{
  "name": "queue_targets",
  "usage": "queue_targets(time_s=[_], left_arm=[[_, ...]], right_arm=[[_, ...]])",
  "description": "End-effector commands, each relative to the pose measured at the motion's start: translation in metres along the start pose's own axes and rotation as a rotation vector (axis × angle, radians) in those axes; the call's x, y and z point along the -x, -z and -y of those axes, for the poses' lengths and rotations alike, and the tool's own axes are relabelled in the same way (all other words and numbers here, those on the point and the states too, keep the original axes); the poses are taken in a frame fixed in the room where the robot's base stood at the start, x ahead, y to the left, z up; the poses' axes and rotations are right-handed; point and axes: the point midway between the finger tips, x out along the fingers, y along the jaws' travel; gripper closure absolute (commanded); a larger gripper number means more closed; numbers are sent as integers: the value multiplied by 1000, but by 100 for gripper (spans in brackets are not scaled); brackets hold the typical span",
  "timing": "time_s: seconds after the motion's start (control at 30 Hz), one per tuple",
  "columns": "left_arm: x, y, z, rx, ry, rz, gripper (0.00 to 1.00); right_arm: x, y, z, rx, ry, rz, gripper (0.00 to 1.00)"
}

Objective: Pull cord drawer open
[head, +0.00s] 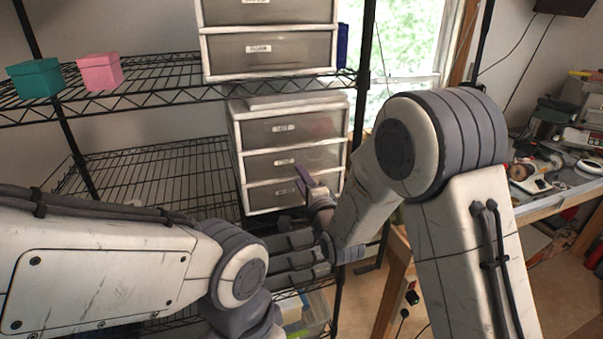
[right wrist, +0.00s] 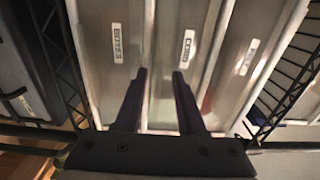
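A white drawer unit (head: 239,150) with three grey-fronted drawers stands on the middle wire shelf in the head view. Its labels are small there. In the right wrist view the unit appears turned sideways, and the rightmost drawer's label (right wrist: 249,57) seems to read "CORD", though blurred. The middle label (right wrist: 187,48) is hard to read. My right gripper (head: 303,180) is in front of the lower drawers. In the right wrist view its two dark fingers (right wrist: 160,73) are apart with nothing between them; contact with the drawer fronts cannot be told. All drawers look shut.
Another drawer unit (head: 270,52) stands on the upper shelf, near a teal box (head: 35,79) and a pink box (head: 99,71). A cluttered workbench (head: 560,185) stands at the right.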

Motion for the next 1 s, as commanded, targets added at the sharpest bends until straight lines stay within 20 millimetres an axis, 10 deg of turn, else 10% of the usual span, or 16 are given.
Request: queue_targets(time_s=[0.27, 0.4, 1.0], left_arm=[[1, 0, 0, 0, 0, 0, 50], [1, 0, 0, 0, 0, 0, 50], [1, 0, 0, 0, 0, 0, 50]], right_arm=[[-2, 0, 0, 0, 0, 0, 61], [-2, 0, 0, 0, 0, 0, 100], [-2, 0, 0, 0, -1, 0, 100]])
